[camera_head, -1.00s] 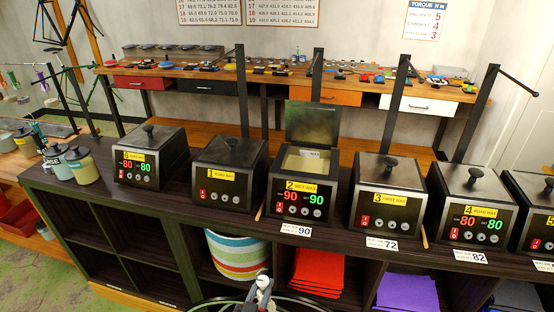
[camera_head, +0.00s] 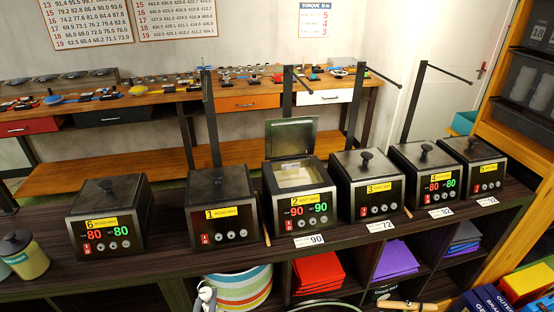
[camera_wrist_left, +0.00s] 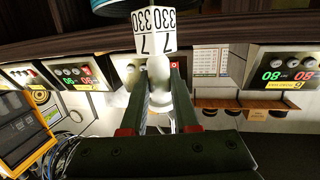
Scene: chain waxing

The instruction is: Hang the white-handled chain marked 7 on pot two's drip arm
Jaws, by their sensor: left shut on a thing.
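My left gripper (camera_wrist_left: 157,82) is shut on a white handle (camera_wrist_left: 160,70) in the left wrist view. A white tag (camera_wrist_left: 155,30) on it reads 330 and 7, upside down. In the head view a pale part of the held handle (camera_head: 206,296) shows at the bottom edge; its chain cannot be made out clearly. Pot two (camera_head: 302,205) has its lid raised and shows 90 and 90 in red and green. My right gripper is not in view.
Pot one (camera_head: 222,208) and pot three (camera_head: 368,188) flank pot two with lids shut. Pot six (camera_head: 108,215) stands at left. More posts with side arms (camera_head: 447,73) rise behind the row. A striped basket (camera_head: 240,288) and red sheets (camera_head: 318,272) sit below the counter.

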